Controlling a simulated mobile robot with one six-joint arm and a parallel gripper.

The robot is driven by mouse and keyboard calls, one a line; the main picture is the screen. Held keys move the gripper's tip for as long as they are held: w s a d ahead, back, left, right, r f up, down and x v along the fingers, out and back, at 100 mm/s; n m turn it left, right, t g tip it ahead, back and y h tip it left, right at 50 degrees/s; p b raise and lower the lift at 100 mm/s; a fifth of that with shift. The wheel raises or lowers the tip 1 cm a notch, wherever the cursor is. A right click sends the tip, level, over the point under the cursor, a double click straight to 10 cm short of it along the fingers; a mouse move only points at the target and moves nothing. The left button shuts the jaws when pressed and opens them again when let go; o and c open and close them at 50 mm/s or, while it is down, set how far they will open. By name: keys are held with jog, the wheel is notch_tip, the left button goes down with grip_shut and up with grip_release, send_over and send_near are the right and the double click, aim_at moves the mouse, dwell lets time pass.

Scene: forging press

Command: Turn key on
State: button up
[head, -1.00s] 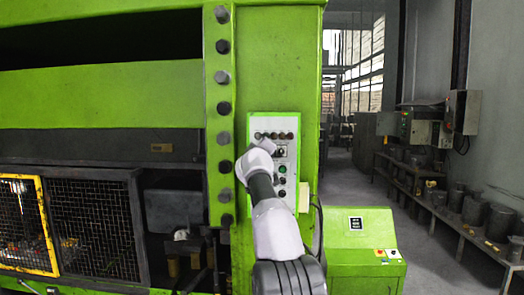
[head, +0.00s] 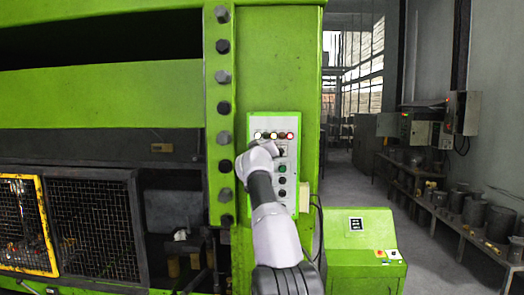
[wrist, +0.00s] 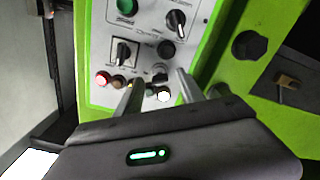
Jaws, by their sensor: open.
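The control panel (head: 289,205) is a pale plate with a green border on the green press, and it also shows in the wrist view (wrist: 97,40). A row of indicator lamps (head: 290,136) near its top is lit, with red and white glows; a red lamp (wrist: 102,79) and a white lamp (wrist: 164,95) glow in the wrist view. A small dark and silver part, likely the key switch (wrist: 160,78), sits between my gripper's fingertips (wrist: 160,88). The fingers are apart. I cannot make out the key's exact angle. In the head view my wrist covers the panel's upper left.
The panel also has a green button (wrist: 126,7), a black rotary knob (wrist: 177,22) and a selector switch (wrist: 123,50). A green console (head: 360,240) stands right of the press. A yellow-framed mesh guard (head: 44,225) is at left. The aisle (head: 350,180) beyond is clear.

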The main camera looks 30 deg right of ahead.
jog(key=b+v, duration=1.6)
jog(key=v, duration=0.1)
jog(key=shift+s+a, duration=0.2)
